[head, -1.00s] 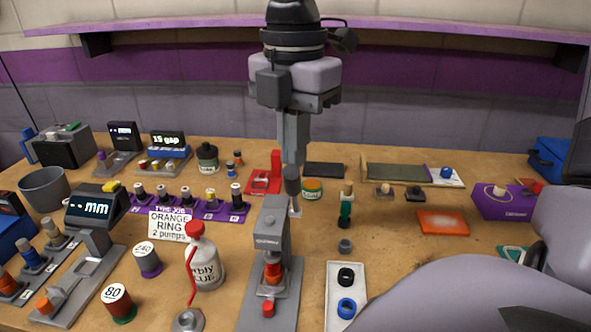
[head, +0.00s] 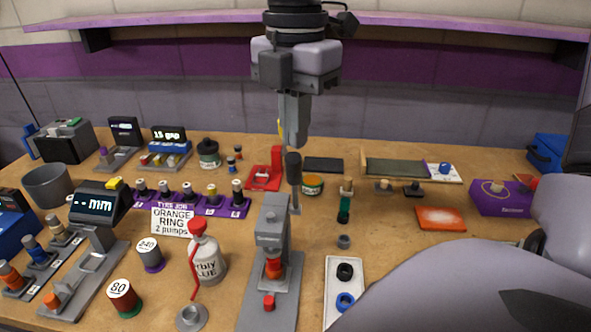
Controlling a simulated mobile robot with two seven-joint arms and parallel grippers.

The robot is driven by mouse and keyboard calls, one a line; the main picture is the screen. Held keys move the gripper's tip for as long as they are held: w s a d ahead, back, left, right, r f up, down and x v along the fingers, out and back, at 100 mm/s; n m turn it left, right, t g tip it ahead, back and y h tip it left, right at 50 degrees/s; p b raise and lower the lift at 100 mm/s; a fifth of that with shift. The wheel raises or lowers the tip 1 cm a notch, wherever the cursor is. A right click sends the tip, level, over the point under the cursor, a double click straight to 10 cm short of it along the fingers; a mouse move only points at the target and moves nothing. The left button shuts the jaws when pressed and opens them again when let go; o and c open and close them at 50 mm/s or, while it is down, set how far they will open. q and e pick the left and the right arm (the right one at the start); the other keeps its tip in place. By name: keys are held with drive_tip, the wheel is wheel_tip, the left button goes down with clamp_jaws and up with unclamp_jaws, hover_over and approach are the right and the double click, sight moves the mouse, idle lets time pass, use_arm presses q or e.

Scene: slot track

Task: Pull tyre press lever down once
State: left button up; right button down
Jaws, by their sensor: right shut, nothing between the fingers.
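My left gripper is out of view.
A glue bottle (head: 205,252) with a red spout stands left of the press. A white tray (head: 333,282) with a black and a blue ring lies to the right. My arm covers the lower right.

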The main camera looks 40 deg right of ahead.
wheel_tip(320, 180, up, 7)
drive_tip(key=w+d+p, duration=0.1)
drive_tip(key=d+p, duration=0.1)
drive_tip(key=p, duration=0.3)
drive_tip(key=shift+w+p, duration=0.3)
drive_tip(key=shift+p, duration=0.05)
idle(0.7)
